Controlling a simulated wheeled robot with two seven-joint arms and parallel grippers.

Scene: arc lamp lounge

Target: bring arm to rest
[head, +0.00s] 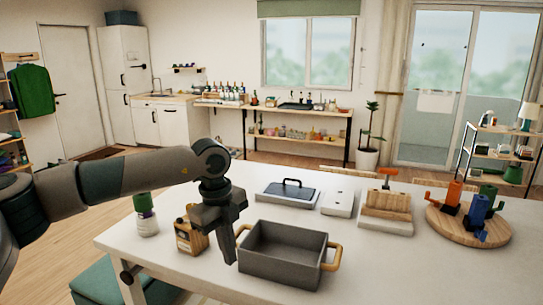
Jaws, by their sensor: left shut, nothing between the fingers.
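My left arm comes in from the left, and its gripper (228,250) points down over the white table (386,270). The gripper is shut and empty. Its fingers show in front of the left end of a grey rectangular pot (284,268) with wooden handles. I cannot tell whether they touch the pot. A small wooden box-like item (187,238) stands just left of the gripper. My right gripper is not in view.
A green-and-white bottle (146,217) stands at the table's left edge. A round board (468,226) with coloured items is at right. The front right is clear.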

